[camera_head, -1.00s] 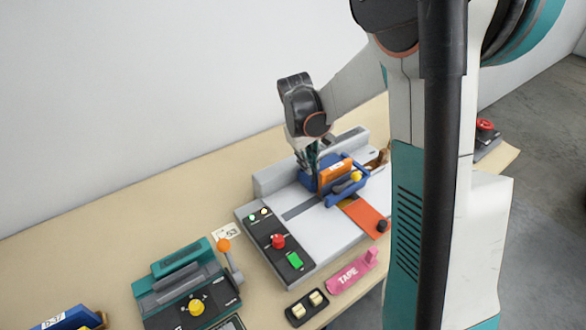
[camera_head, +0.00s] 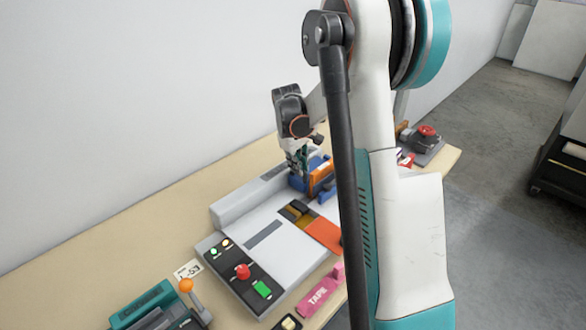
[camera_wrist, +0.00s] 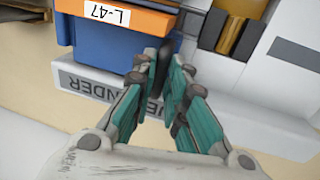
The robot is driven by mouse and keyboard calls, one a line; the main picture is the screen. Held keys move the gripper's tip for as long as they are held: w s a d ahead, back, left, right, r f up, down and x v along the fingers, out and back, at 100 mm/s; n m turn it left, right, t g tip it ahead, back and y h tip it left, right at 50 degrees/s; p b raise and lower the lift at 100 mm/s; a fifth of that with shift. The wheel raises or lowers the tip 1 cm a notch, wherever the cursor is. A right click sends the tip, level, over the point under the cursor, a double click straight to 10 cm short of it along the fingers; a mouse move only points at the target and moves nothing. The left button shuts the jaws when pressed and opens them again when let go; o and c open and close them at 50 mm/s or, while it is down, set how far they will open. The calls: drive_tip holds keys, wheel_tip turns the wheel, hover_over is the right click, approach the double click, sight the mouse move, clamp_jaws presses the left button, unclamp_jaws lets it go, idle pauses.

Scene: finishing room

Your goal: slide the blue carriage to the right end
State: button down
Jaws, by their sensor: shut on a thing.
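The blue carriage (camera_head: 296,182) with its orange block (camera_head: 321,176) sits toward the right part of the grey bench machine (camera_head: 262,262). In the wrist view the carriage (camera_wrist: 115,48) shows its orange top with an upside-down "L-47" label. My gripper (camera_head: 304,172) comes down at the carriage's back side. In the wrist view its teal fingers (camera_wrist: 167,68) are closed together against the carriage's side, on a part mostly hidden between them. My arm hides the carriage's right side and the machine's right end in the head view.
A black panel with a red knob (camera_head: 242,271) and green button (camera_head: 262,289) is at the machine's left. A pink TAPE piece (camera_head: 318,297) lies in front. A teal device with an orange-topped lever (camera_head: 187,286) stands front left. A red-knobbed device (camera_head: 426,132) is at the table's far right.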

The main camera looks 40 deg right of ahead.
drive_tip(key=shift+d, duration=0.2)
drive_tip(key=c, duration=1.6)
unclamp_jaws()
drive_tip(key=shift+d, duration=0.15)
wheel_tip(320, 180, up, 12)
drive_tip(key=a, duration=0.2)
drive_tip(key=shift+s+a, duration=0.2)
drive_tip(key=shift+a, duration=0.1)
drive_tip(key=shift+f, duration=0.1)
